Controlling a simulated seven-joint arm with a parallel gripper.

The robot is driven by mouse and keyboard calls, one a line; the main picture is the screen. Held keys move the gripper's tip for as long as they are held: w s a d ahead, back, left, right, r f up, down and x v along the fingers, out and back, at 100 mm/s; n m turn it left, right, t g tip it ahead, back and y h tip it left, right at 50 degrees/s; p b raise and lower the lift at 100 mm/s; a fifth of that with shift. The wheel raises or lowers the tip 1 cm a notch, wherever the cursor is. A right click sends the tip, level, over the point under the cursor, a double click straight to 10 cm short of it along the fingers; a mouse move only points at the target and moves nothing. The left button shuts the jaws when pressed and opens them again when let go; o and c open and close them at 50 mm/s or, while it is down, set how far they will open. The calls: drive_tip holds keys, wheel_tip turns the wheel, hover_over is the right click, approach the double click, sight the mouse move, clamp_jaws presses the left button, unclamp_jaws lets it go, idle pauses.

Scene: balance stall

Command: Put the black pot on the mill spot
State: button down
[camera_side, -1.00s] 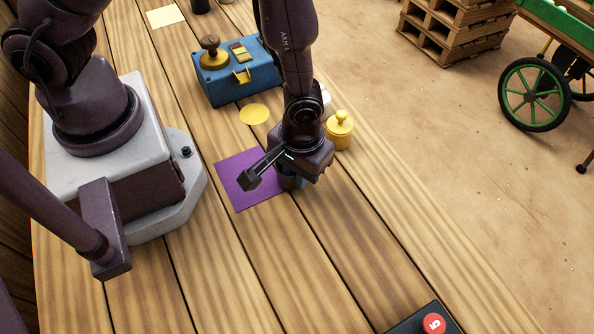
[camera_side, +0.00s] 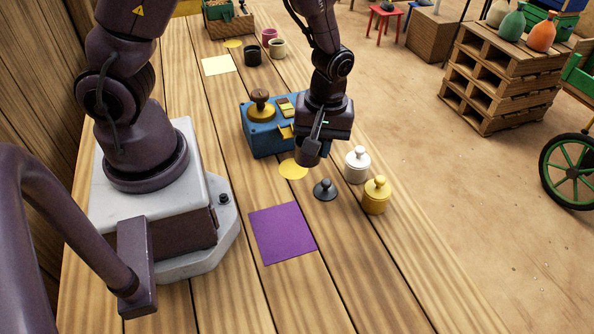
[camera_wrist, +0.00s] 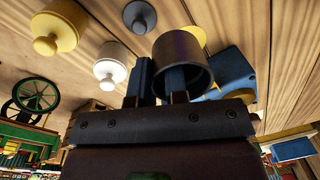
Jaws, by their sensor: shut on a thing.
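The black pot (camera_side: 308,153), a small dark cylinder without its lid, is held in my gripper (camera_side: 317,132). In the wrist view my fingers (camera_wrist: 160,82) are shut on the pot (camera_wrist: 193,52), one finger inside its open mouth and one outside. A flat yellow round spot (camera_side: 293,169) lies on the table in front of a blue machine (camera_side: 262,133) with a brown knob, which looks like the mill. The pot appears just above or at the spot's far right edge; whether it touches the table is unclear.
A dark knobbed lid (camera_side: 325,190), a white lidded pot (camera_side: 357,165) and a yellow lidded pot (camera_side: 376,196) stand close by on the right. A bare purple mat (camera_side: 282,232) lies nearer. Several cups, including a black one (camera_side: 252,55), stand farther back.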

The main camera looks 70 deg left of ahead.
sight(285, 123)
drive_tip(key=a+n, duration=0.7)
drive_tip(key=a, duration=0.1)
drive_tip(key=shift+s+f+n+h, duration=0.15)
drive_tip(key=shift+f+n, duration=0.4)
drive_tip(key=shift+f, duration=1.55)
drive_tip(key=shift+s+f+n+h, duration=0.15)
drive_tip(key=shift+f+n, duration=0.4)
drive_tip(key=shift+f, duration=1.55)
drive_tip(key=shift+f, duration=0.1)
drive_tip(key=c, duration=1.1)
unclamp_jaws()
drive_tip(key=shift+c, duration=0.2)
